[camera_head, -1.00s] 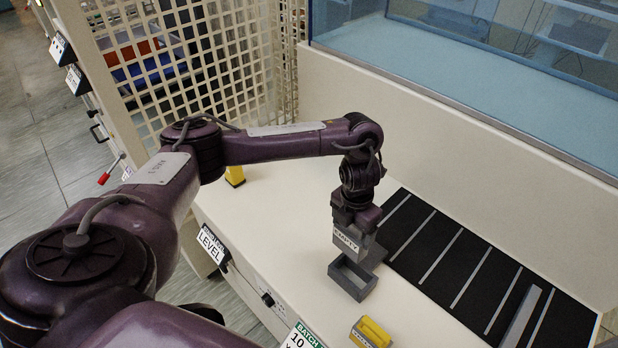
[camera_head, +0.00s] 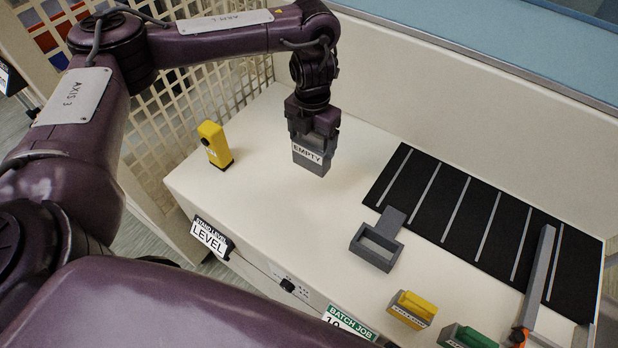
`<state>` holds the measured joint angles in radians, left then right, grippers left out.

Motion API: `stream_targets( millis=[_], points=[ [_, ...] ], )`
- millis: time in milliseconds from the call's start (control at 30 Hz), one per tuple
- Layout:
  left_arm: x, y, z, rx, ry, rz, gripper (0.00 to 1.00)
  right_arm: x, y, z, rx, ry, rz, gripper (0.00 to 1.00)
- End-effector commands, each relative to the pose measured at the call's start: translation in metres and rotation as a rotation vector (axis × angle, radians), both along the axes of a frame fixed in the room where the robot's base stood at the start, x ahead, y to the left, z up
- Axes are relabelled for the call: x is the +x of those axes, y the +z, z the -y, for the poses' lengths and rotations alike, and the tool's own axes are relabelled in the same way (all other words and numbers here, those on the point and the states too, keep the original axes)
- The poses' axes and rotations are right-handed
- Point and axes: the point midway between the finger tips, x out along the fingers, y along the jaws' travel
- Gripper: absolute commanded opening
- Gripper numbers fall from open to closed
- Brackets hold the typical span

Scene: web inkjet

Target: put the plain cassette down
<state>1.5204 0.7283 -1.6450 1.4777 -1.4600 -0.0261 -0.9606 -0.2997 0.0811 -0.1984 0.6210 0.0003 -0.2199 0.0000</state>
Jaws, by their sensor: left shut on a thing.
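The plain grey cassette (camera_head: 307,165), with a white label reading EMPTY, hangs upright below my left gripper (camera_head: 314,128). The gripper is shut on its top. The cassette is over the pale bench top (camera_head: 270,215), left of an empty grey open-topped holder (camera_head: 377,246) and apart from it. I cannot tell whether its bottom touches the bench. My right gripper is not in view.
A yellow block-like device (camera_head: 215,145) stands at the bench's back left. A black mat with grey stripes (camera_head: 470,215) lies at the right, with a grey bar (camera_head: 539,276) across it. A yellow cassette (camera_head: 412,309) and a green one (camera_head: 468,337) sit at the front.

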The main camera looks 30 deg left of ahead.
Motion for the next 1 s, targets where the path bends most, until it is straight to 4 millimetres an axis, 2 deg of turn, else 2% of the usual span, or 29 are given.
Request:
stream_targets(
  millis=[33,400,667,833,1000],
  points=[
    [-0.002,-0.018,0.001,-0.003,0.003,-0.007,0.54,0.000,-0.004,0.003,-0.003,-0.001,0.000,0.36],
    [-0.001,-0.108,0.001,-0.003,0.003,-0.003,0.54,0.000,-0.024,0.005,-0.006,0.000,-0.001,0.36],
    [0.000,-0.133,0.000,-0.001,0.000,0.000,0.54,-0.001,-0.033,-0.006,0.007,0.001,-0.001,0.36],
    [0.000,-0.159,0.000,-0.002,0.003,-0.001,0.54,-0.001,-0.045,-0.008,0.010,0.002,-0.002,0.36],
    [0.001,-0.164,0.000,0.000,0.000,0.002,0.54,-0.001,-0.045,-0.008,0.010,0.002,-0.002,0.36]
  ],
)
